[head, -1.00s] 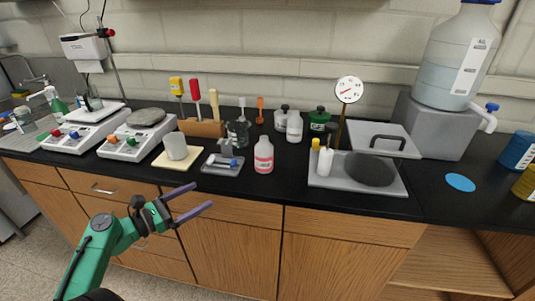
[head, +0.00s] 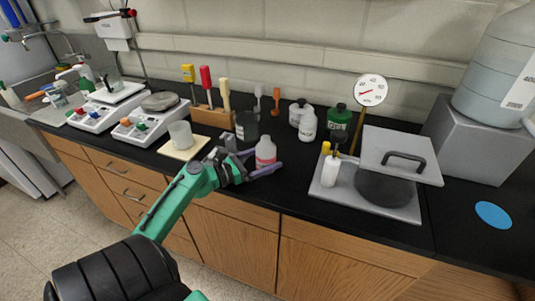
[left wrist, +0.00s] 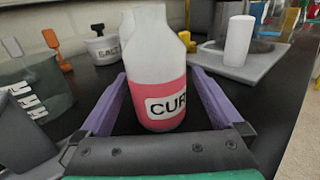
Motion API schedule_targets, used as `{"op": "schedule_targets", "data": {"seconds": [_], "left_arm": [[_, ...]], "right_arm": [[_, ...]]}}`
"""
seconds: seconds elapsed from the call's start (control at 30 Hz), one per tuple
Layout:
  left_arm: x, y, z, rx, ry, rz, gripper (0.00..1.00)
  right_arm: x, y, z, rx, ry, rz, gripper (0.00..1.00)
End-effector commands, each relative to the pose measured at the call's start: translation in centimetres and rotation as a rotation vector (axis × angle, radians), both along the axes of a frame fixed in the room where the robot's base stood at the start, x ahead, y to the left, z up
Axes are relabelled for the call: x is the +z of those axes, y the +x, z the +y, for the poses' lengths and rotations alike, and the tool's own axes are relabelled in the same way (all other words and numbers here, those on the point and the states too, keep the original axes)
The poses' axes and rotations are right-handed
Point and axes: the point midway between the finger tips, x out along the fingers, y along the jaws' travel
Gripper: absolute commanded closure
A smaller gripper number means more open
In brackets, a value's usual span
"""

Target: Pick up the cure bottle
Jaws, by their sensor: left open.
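The cure bottle (head: 266,153) is white with a pink-red label band and stands upright near the front of the black bench. In the left wrist view the bottle (left wrist: 158,80) shows the letters "CUR" and stands between the two purple fingers. My left gripper (head: 264,160) is open, with one finger on each side of the bottle. I cannot tell whether either finger touches it. My right gripper is not in view.
A white bottle (head: 308,125) and a green container (head: 339,122) stand behind. A grey tray (head: 392,205) with a small white bottle (head: 331,170) and a dark round plate lies to the right. A glass beaker (head: 181,135) stands on a pale pad to the left.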

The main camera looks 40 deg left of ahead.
Motion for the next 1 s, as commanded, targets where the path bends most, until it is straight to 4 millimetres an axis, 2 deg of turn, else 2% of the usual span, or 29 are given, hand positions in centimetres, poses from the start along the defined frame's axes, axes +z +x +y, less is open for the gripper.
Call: {"op": "schedule_targets", "data": {"seconds": [0.03, 0.13, 0.37, 0.4, 0.47, 0.6, 0.63, 0.87, 1.0], "left_arm": [[0.7, 1.1, -0.1, 0.000, 0.001, -0.003, 0.00], [0.5, 2.8, -0.7, 0.000, -0.001, -0.003, 0.00], [0.1, 3.4, -1.0, 0.000, 0.000, -0.001, 0.00], [0.1, 3.4, -1.0, 0.000, 0.000, -0.001, 0.04], [0.1, 3.4, -1.0, 0.000, 0.000, -0.001, 0.27], [0.2, 3.4, -1.0, 0.000, 0.000, -0.001, 0.80], [0.2, 3.4, -1.0, 0.000, 0.000, -0.001, 0.88], [0.3, 3.3, -1.0, 0.000, 0.000, -0.002, 0.88], [1.3, 3.3, -1.0, 0.000, 0.002, -0.003, 0.88]], "right_arm": [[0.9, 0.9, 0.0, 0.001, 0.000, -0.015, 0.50], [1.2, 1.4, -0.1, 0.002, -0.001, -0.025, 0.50], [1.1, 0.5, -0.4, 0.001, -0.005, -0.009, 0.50], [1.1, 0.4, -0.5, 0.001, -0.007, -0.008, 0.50], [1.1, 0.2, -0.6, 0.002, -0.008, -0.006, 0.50], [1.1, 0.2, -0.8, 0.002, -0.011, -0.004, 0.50], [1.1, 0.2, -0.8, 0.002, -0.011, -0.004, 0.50], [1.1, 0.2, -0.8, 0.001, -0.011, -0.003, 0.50], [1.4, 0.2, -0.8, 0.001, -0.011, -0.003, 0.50]]}}
